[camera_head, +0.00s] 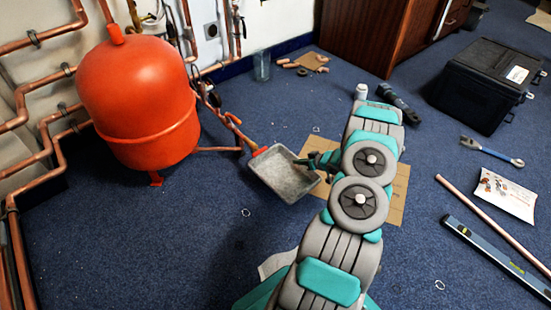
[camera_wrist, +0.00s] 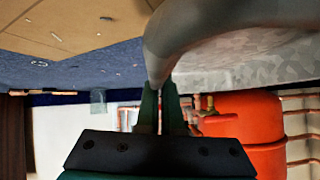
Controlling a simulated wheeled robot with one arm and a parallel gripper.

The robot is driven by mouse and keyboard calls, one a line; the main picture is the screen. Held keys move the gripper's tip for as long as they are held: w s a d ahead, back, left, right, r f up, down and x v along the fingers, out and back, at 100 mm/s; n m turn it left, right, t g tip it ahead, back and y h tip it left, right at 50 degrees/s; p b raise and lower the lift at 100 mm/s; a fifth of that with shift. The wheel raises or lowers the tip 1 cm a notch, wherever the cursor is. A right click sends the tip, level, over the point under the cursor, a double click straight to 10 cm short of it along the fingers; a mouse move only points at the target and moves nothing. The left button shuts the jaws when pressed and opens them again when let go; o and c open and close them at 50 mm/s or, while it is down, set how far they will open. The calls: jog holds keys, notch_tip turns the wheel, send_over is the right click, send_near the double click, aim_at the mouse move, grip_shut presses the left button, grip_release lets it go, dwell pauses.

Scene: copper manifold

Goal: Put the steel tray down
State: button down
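The steel tray (camera_head: 284,177) is a shallow grey pan, seen in the head view right of the red tank. My gripper (camera_head: 312,161) is at its right edge. In the wrist view, the fingers of my gripper (camera_wrist: 161,108) are close together on the rim of the steel tray (camera_wrist: 255,62), whose mottled grey metal fills the upper right. The tray looks empty and appears held over the blue carpet, at the left edge of a cardboard sheet (camera_head: 398,190). Its exact height above the floor is hard to tell.
The red tank (camera_head: 140,100) and copper pipes (camera_head: 22,165) stand to the left. A clear cup (camera_head: 262,66) stands near the wall. A black toolbox (camera_head: 487,85), wrench (camera_head: 491,152), white packet (camera_head: 505,194) and level (camera_head: 495,255) lie right. Carpet (camera_head: 170,245) at front left is mostly clear.

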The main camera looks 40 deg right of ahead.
aim_at(283, 154)
jog(key=w, duration=0.3)
jog(key=w+a, duration=0.1)
jog(key=w, duration=0.3)
jog(key=w+f, duration=0.1)
jog(key=w, duration=0.3)
jog(key=shift+a+b, duration=0.2)
jog(key=shift+b, duration=0.2)
jog(key=shift+f+b, duration=0.3)
jog(key=shift+f, duration=1.5)
jog(key=shift+f, duration=0.15)
jog(key=c, duration=1.1)
grip_release()
jog(key=shift+o, duration=0.2)
